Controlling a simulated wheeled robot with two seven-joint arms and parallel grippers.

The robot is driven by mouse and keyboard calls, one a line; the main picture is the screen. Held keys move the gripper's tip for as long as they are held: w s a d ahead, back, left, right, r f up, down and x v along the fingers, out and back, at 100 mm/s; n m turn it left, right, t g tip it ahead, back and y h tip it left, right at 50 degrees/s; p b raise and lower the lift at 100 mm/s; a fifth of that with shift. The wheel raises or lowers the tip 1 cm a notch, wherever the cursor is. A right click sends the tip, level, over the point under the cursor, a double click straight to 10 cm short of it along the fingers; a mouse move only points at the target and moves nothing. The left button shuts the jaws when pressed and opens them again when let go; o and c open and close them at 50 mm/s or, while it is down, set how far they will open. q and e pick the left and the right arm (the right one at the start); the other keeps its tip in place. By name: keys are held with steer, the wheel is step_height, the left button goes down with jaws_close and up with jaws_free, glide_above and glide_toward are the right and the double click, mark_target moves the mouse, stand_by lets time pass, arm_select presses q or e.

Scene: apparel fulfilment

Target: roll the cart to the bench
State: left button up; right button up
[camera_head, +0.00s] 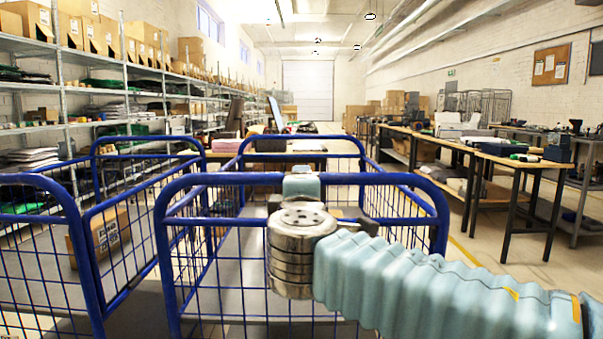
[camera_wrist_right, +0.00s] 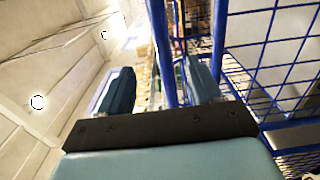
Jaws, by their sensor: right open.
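A blue wire-mesh cart (camera_head: 178,230) with a tubular frame stands right in front of me. My right gripper (camera_head: 302,184) is at its near top rail, seen from behind, with my arm hiding part of the mesh. In the right wrist view, my right gripper (camera_wrist_right: 158,76) is open, with a blue cart tube (camera_wrist_right: 162,45) between its two fingers; I cannot tell whether they touch it. A wooden-topped bench (camera_head: 305,147) with a dark monitor stands beyond the cart, partly hidden by it. My left gripper is not in view.
A second blue cart (camera_head: 85,240) stands close on the left, with a cardboard box (camera_head: 103,235) seen through its mesh. Shelving (camera_head: 62,100) lines the left wall. Dark-legged work tables (camera_head: 520,161) run along the right. Open floor (camera_head: 490,235) lies right of the cart.

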steer(key=w+p, duration=0.2)
steer(key=w, duration=0.8)
jaws_close()
stand_by(0.4)
